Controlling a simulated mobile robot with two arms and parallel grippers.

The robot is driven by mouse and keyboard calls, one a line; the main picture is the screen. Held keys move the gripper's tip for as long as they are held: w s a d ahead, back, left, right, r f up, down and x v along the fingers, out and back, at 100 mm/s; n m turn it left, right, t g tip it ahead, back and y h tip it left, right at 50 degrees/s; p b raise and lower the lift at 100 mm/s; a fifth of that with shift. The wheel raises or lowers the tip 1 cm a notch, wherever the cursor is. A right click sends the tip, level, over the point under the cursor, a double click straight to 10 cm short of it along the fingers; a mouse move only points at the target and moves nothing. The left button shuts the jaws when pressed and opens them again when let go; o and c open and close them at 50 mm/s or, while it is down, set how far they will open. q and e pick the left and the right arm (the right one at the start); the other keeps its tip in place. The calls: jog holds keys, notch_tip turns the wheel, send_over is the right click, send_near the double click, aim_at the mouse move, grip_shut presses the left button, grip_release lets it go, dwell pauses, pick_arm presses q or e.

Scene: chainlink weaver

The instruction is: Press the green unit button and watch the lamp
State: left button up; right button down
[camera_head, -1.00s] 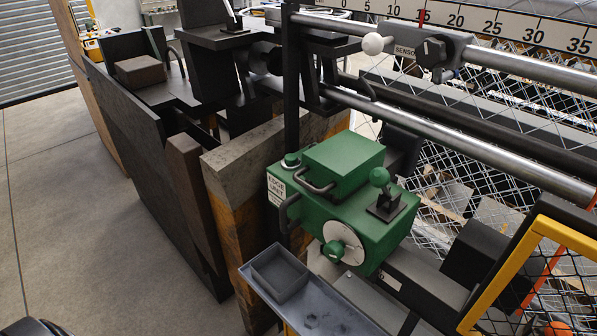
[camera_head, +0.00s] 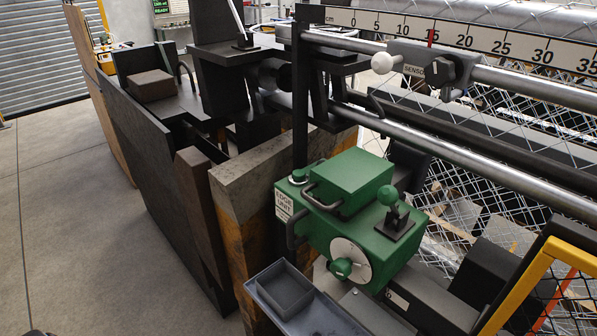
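The green unit (camera_head: 337,228) is a boxy green machine right of the middle, with a white label on its left side ending in "UNIT". A small round green button (camera_head: 298,176) sits on a pale ring at its back left top corner. I cannot tell which part is the lamp, and no light is clearly lit on the unit. Neither of my grippers is in view.
A grey tray with an open box (camera_head: 284,289) is just in front of the unit. Steel rails, a sensor block (camera_head: 431,67) and a scale (camera_head: 470,40) run above it. Wire mesh and a yellow frame (camera_head: 520,283) are at right. The floor (camera_head: 70,220) at left is clear.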

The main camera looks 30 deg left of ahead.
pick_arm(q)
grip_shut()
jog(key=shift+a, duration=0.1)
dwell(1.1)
